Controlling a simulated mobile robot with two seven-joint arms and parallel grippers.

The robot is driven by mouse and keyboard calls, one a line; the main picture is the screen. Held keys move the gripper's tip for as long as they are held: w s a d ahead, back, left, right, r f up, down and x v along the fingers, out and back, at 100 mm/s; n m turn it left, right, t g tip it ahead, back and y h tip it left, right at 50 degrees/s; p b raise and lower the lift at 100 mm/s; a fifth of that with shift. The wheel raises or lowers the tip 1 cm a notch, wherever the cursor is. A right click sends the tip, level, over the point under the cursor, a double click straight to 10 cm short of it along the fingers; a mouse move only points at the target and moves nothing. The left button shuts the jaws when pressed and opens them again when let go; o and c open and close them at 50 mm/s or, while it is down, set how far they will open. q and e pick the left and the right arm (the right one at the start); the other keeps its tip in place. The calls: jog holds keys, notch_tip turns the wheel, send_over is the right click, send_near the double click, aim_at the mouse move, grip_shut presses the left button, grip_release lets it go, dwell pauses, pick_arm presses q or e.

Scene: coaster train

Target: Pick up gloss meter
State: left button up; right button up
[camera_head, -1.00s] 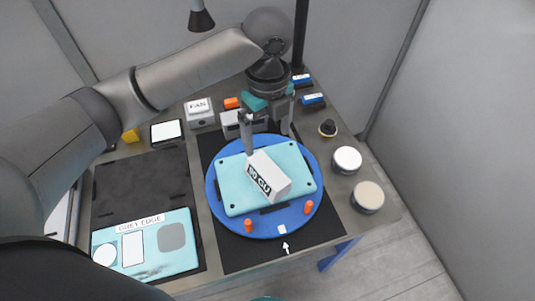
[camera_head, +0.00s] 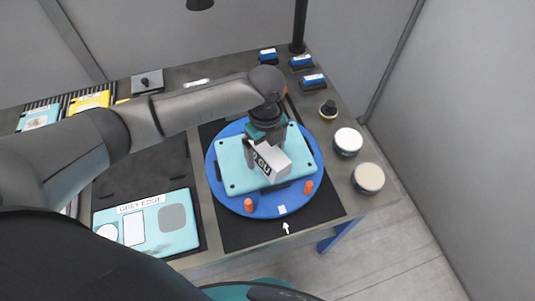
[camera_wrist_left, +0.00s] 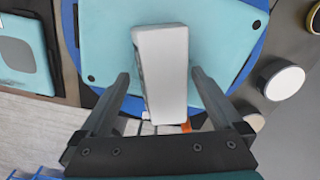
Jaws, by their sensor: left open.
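The gloss meter, a white-grey box with "60 GU" style lettering (camera_head: 274,161), lies on a light-teal panel (camera_head: 234,172) on the blue round turntable (camera_head: 264,208). It also shows in the left wrist view (camera_wrist_left: 163,70). My left gripper (camera_head: 264,150) is right above and around the meter, partly hiding it in the head view. In the left wrist view its two fingers (camera_wrist_left: 160,85) are open, one on each side of the meter, with visible gaps. My right gripper is not in view.
Two orange pegs (camera_head: 309,187) stand at the turntable's front edge. White-topped round jars (camera_head: 348,141) and a black knob (camera_head: 328,109) are to the right. A teal panel marked "GREY EDGE" (camera_head: 165,212) lies at left on a dark mat.

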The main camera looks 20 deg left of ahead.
pick_arm(q)
jog(key=shift+f, duration=0.75)
jog(key=shift+c, duration=0.4)
jog(key=shift+r, duration=0.1)
grip_shut()
